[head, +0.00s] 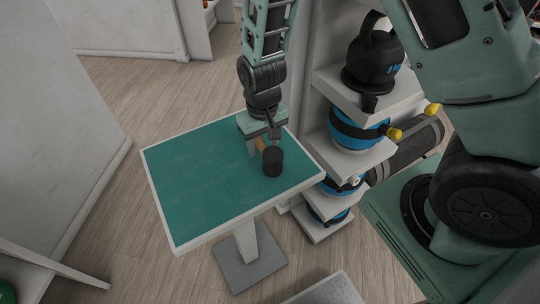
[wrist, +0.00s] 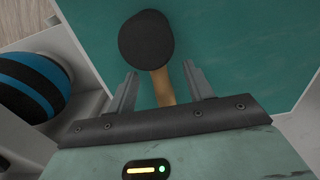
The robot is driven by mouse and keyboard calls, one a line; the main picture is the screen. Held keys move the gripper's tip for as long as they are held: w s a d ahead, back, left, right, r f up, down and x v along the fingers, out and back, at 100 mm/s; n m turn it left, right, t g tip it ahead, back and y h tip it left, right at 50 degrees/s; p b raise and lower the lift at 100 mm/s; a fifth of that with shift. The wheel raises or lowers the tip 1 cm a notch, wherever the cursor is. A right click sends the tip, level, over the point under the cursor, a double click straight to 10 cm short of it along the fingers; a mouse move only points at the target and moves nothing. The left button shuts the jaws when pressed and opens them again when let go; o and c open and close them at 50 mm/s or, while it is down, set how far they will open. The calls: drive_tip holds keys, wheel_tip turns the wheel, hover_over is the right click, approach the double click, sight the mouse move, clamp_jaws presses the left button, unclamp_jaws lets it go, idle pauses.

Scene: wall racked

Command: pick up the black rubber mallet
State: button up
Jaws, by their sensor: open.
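The black rubber mallet (head: 272,161) is on the green-topped table (head: 195,190), near its right edge. Its dark head (wrist: 146,39) shows in the wrist view, with a tan wooden handle (wrist: 163,87) running down toward my gripper. My gripper (head: 262,143) is open above the table. In the wrist view its two fingers (wrist: 159,78) stand on either side of the handle, with gaps on both sides. The handle's lower end is hidden behind the gripper body. I cannot tell the exact height of the fingers over the handle.
A white rack (head: 384,103) beside the table's right side holds a black kettlebell-like weight (head: 374,60) and blue-and-black balls (head: 357,131). A ball (wrist: 32,85) is close to the left in the wrist view. The left part of the tabletop is clear.

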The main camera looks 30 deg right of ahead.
drive_tip(key=shift+d+f+p, duration=0.15)
drive_tip(key=shift+f+p, duration=0.4)
drive_tip(key=shift+f, duration=1.45)
clamp_jaws()
drive_tip(key=shift+r, duration=0.15)
wheel_tip(320, 180, up, 10)
drive_tip(key=shift+f+b, duration=0.1)
drive_tip(key=shift+b, duration=0.9)
